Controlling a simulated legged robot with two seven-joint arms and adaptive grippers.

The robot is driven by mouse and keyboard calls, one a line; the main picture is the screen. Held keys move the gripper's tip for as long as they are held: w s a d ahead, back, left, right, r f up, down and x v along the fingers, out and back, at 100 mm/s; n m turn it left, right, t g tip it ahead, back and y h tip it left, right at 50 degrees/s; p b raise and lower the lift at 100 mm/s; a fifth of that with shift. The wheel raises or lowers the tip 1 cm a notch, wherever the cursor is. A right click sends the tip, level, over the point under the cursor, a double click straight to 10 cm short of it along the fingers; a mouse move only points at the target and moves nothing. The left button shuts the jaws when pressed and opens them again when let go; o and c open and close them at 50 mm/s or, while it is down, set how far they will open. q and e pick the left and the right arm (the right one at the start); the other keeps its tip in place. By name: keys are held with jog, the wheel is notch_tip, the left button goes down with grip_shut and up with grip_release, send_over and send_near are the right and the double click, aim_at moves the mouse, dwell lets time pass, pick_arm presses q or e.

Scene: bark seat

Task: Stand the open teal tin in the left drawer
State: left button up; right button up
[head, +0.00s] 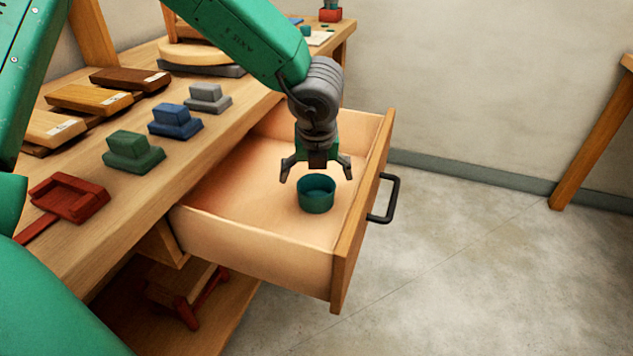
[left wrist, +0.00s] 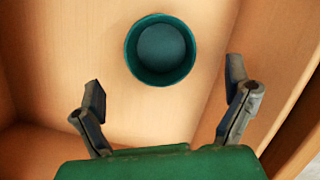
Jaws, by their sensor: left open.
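The open teal tin (head: 316,196) stands upright on the floor of the pulled-out drawer (head: 255,240), near its front panel. In the left wrist view the tin (left wrist: 160,50) shows from above, empty inside, with bare drawer floor around it. My left gripper (head: 316,174) is open above the tin in the head view. In the left wrist view its two fingers (left wrist: 165,105) are spread wide, and the tin lies beyond them, untouched. My right gripper is not in view.
The workbench (head: 215,135) holds green (head: 133,152), blue (head: 175,121) and grey (head: 207,97) blocks, a red tool (head: 70,198) and wooden boards (head: 90,98). The drawer's black handle (head: 387,198) sticks out to the right. Floor to the right is clear.

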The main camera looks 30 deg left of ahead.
pick_arm(q)
jog(key=shift+p+v, duration=0.6)
jog(key=shift+v, duration=1.95)
